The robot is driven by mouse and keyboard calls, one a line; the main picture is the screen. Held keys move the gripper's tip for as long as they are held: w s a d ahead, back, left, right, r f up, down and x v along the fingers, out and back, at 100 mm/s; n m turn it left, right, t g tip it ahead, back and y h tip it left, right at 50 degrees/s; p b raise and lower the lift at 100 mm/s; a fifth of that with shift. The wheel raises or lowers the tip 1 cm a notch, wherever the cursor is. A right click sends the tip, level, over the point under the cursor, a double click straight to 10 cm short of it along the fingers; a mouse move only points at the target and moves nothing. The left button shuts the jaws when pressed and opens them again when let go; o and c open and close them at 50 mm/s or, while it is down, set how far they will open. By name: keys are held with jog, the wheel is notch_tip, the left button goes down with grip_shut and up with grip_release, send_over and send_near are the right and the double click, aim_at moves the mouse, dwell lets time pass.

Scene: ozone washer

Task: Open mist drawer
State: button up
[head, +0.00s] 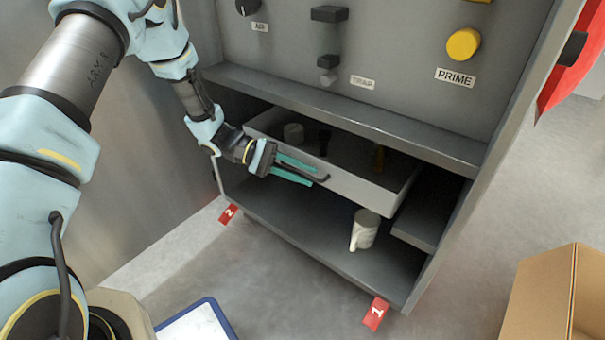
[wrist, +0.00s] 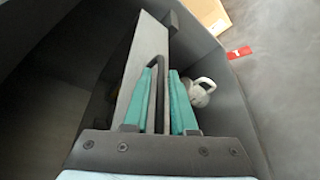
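A grey drawer (head: 345,187) stands partly out of the cabinet, its open top showing several small items inside. It has a dark bar handle (head: 319,178) on its front. In the wrist view the drawer front (wrist: 146,62) is a pale panel, and the dark handle (wrist: 158,60) runs between my fingers. My gripper (head: 309,175) has teal fingers, one on each side of the handle, with a gap between them. It also shows in the wrist view (wrist: 163,80). Whether a finger touches the bar is hard to tell. No mist label is readable.
A white mug (head: 364,230) stands on the lower shelf (head: 300,228) below the drawer; it also shows in the wrist view (wrist: 200,90). A yellow PRIME knob (head: 463,44) is on the panel above. A cardboard box (head: 545,300) stands at lower right.

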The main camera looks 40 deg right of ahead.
grip_shut()
dwell(1.4)
